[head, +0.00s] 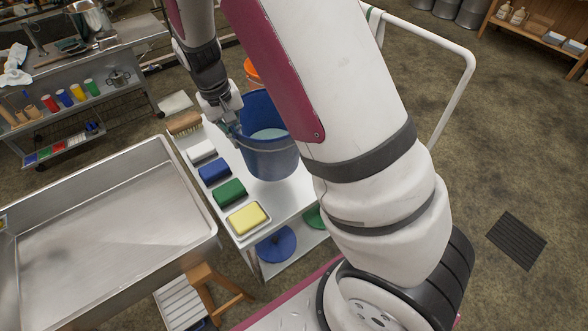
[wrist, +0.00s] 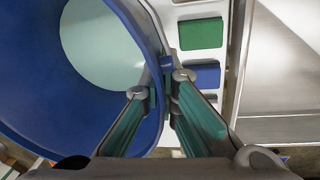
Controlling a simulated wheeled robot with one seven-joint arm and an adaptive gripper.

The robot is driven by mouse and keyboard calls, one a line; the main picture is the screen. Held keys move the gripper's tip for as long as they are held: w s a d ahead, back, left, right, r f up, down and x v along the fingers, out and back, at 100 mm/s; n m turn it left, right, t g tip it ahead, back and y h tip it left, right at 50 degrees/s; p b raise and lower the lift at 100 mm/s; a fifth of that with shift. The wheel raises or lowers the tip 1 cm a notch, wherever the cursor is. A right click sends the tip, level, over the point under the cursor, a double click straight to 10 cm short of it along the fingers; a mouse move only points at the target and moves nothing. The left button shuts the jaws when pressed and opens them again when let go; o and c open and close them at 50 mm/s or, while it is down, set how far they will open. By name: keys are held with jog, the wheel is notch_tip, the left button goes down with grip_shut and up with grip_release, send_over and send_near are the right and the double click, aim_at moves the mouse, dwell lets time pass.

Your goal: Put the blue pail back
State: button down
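The blue pail (head: 270,158) is upright over the far part of the white cart top, with pale liquid in it. I cannot tell whether its base touches the cart. My gripper (head: 232,128) is at the pail's left rim in the head view. In the wrist view, the pail (wrist: 40,115) fills the left side, and my gripper (wrist: 162,84) has one finger inside the wall and one outside. The fingers look closed on the rim. My arm hides part of the pail's right side.
The cart top (head: 258,196) holds a brush (head: 185,123) and white, blue, green and yellow blocks along its left edge. An orange pail (head: 251,70) shows behind the blue one. A steel pan (head: 110,235) stands left. Blue lid (head: 276,245) lies on the lower shelf.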

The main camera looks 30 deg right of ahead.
jog(key=s+f+m+b, duration=0.1)
jog(key=s+f+b, duration=0.3)
jog(key=s, duration=0.8)
jog(key=w+d, duration=0.3)
jog(key=w, duration=0.1)
jog(key=w+d+f+b, duration=0.1)
jog(key=w+d, duration=0.2)
jog(key=w, duration=0.1)
jog(key=w+d+f, duration=0.1)
jog(key=w+d, duration=0.2)
jog(key=w, duration=0.1)
jog(key=shift+w, duration=0.25)
jog(key=shift+f, duration=1.7)
jog(key=c, duration=1.8)
grip_release()
jog(key=shift+f, duration=0.1)
